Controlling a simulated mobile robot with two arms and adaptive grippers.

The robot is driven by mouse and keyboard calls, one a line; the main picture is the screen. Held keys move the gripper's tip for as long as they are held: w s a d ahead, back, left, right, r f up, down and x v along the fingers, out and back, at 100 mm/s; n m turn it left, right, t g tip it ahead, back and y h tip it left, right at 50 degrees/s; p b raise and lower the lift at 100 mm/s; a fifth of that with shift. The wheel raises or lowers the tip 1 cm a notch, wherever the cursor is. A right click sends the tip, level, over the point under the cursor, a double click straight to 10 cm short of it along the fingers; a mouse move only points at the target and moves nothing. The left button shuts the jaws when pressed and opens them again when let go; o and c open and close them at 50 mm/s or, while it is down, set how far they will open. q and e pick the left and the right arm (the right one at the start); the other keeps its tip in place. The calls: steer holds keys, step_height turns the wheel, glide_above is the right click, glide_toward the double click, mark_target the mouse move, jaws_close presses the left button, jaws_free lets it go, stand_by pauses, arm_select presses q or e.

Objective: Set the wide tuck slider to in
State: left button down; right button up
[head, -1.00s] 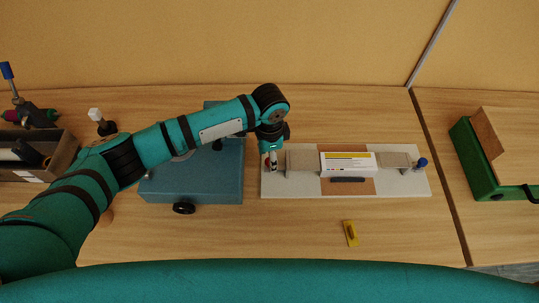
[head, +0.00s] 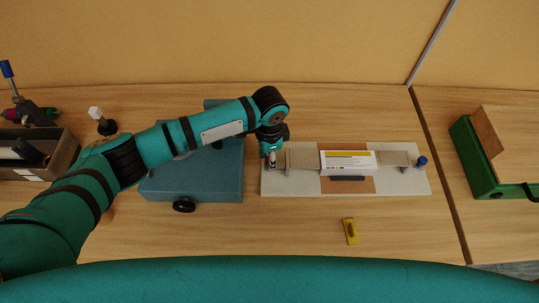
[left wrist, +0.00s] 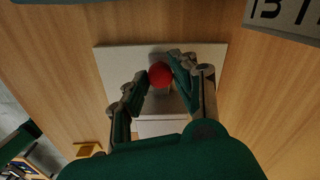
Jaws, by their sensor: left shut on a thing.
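A pale board (head: 300,190) with a brown middle section lies on the table. On it a white box with a yellow stripe (head: 347,162) stands between a grey plate on the left (head: 303,160) and a grey plate on the right (head: 394,158). A blue knob (head: 421,161) is at the right end. My left gripper (head: 270,160) is at the board's left end. In the left wrist view its fingers are shut around a red knob (left wrist: 160,74). The fingers mostly hide that knob in the head view. I cannot tell which plate is the wide tuck slider.
A blue-grey machine (head: 200,185) with a black wheel stands left of the board, under my left arm. A small yellow object (head: 350,231) lies in front. A green box (head: 478,170) is on the right. The table front of the board is mostly clear.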

mark_target(287, 158)
arm_select(q)
steer(key=d, duration=0.5)
steer(key=shift+b, duration=0.4)
steer(key=c, duration=1.1)
jaws_free()
steer(key=shift+a, duration=0.1)
steer(key=shift+o, duration=0.2)
step_height(287, 158, up, 12)
